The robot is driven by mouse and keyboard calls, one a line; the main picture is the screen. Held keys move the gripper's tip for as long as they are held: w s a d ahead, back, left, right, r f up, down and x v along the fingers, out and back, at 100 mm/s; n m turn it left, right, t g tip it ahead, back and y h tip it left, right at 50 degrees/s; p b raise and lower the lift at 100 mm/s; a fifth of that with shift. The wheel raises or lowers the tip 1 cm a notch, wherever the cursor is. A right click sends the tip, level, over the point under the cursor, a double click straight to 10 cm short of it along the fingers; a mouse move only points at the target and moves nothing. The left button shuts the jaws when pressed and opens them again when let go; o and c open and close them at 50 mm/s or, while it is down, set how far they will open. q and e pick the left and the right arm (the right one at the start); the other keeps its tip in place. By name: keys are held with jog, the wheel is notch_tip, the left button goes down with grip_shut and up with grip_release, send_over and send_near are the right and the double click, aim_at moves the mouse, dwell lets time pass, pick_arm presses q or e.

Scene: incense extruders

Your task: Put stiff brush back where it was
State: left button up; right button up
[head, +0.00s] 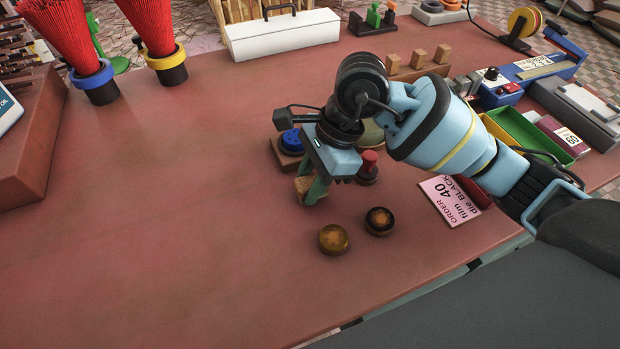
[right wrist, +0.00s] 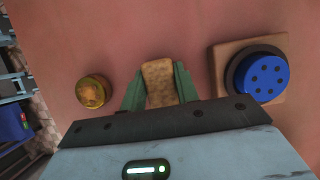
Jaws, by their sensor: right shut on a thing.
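The stiff brush appears as a small tan, rough-faced block (head: 303,184), also in the right wrist view (right wrist: 158,78). My right gripper (head: 312,190) is shut on it, with one green finger on each side in the right wrist view (right wrist: 159,88). The block is low over the red tabletop; I cannot tell whether it touches. The side of the brush toward the palm is hidden by the gripper. My left gripper is not in view.
A blue holed disc (head: 291,141) sits on a wooden base beside the gripper. A red-knobbed piece (head: 369,163) stands right. The left tabletop is clear.

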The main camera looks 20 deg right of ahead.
jog(key=shift+f, duration=0.1)
jog(key=shift+f, duration=0.1)
jog(key=o, duration=0.9)
jog(key=shift+o, duration=0.2)
jog(key=shift+r, duration=0.35)
jog(key=v, duration=1.1)
jog(key=shift+d+r, duration=0.15)
jog(key=shift+r, duration=0.2)
